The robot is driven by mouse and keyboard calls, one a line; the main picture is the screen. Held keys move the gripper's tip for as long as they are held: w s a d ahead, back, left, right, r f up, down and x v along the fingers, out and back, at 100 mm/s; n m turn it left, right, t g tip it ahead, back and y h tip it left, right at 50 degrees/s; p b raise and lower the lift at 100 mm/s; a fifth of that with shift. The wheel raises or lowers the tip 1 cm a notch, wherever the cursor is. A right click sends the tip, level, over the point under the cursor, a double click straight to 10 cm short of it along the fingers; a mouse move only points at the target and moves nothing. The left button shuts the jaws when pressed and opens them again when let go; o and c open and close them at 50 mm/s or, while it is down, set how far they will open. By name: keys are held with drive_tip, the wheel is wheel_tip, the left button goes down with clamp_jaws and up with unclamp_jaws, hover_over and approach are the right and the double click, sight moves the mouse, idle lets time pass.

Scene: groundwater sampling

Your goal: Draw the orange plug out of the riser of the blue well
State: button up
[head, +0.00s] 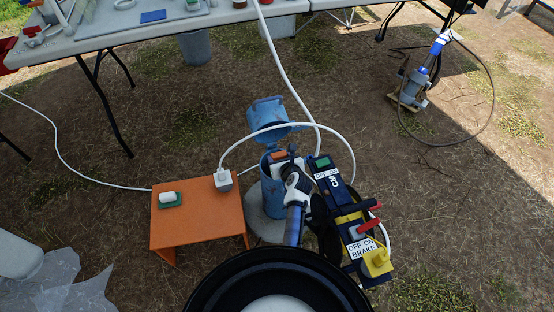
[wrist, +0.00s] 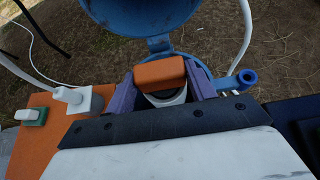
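The blue well (head: 275,168) stands in front of me with its hinged blue lid (head: 267,110) swung open. The orange plug (head: 279,155) sits at the mouth of the well; in the wrist view the plug (wrist: 160,73) is a block above a pale round riser (wrist: 165,97). My gripper (wrist: 161,78) is at the plug, its purple fingers on the plug's left and right sides. No clear gap shows between fingers and plug, but whether they grip it I cannot tell. The plug's lower part is hidden.
An orange stand (head: 198,218) with a green-and-white item (head: 169,199) and a white plug stands left of the well. A dark blue control box (head: 350,215) is at the right. White cords loop over the well. A table (head: 180,30) stands behind.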

drive_tip(key=c, duration=0.3)
drive_tip(key=shift+r+p, duration=3.7)
drive_tip(key=shift+p, duration=0.55)
drive_tip(key=shift+f, duration=0.1)
